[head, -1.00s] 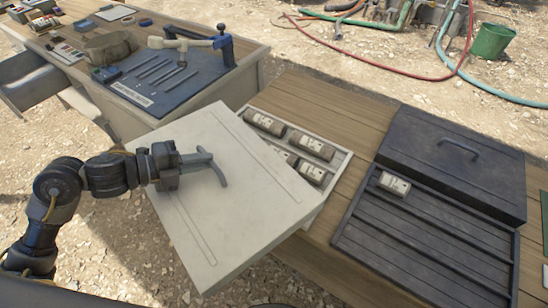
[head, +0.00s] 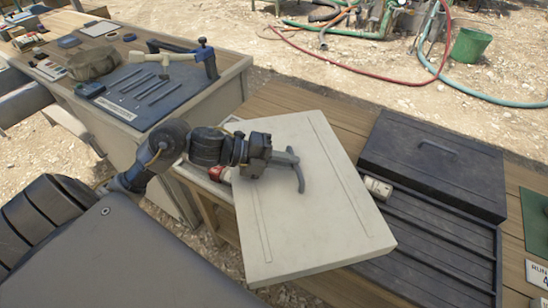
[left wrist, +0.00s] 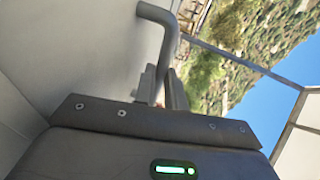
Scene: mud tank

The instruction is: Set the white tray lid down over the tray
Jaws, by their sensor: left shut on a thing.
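The white tray lid (head: 325,225) is a large pale slab with a grey bar handle (head: 299,178). It hangs over the plank table, turned relative to the table. My left gripper (head: 280,160) is shut on the handle, which also shows in the left wrist view (left wrist: 163,35). The tray is almost wholly hidden beneath the lid; only a pale edge, likely the tray's, shows at the lid's left. I cannot tell whether the lid touches it. My right gripper is not in view.
A dark slatted tray (head: 440,250) with one pale-labelled cylinder (head: 378,187) lies just right of the lid. A dark lid (head: 435,165) with a handle lies behind it. A tool bench (head: 150,100) stands at the left. A green bucket (head: 467,45) stands on the gravel behind.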

